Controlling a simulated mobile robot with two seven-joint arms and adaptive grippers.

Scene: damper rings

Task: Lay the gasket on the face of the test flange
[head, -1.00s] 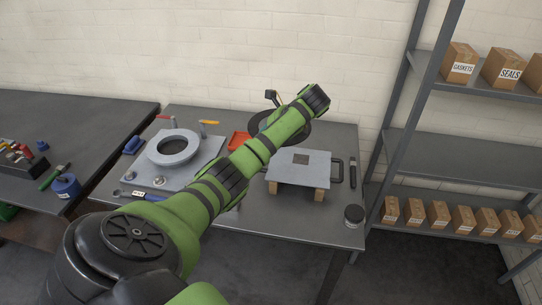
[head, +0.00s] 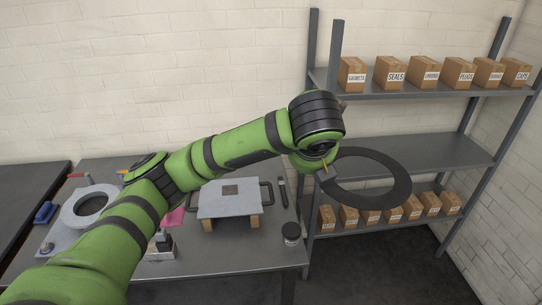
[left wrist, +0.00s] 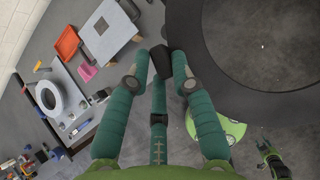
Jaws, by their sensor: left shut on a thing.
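The gasket, a wide flat black ring (head: 398,188), hangs from my left gripper (head: 327,172), which is shut on its left edge. In the head view the gasket lies in front of the shelf, right of the table, and is clear of any surface. The left wrist view shows part of the gasket (left wrist: 190,35) at the fingertips (left wrist: 162,70). The test flange, a raised pale grey ring (head: 72,214), is at the left of the table; my arm hides part of its plate. It also shows in the left wrist view (left wrist: 57,109). Its face looks bare.
A grey plate with a square hole (head: 215,205) stands on wooden blocks on the table. A lidded jar (head: 291,233) and a dark tool (head: 282,190) are to its right. A metal shelf (head: 425,150) with several cartons stands behind the gasket.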

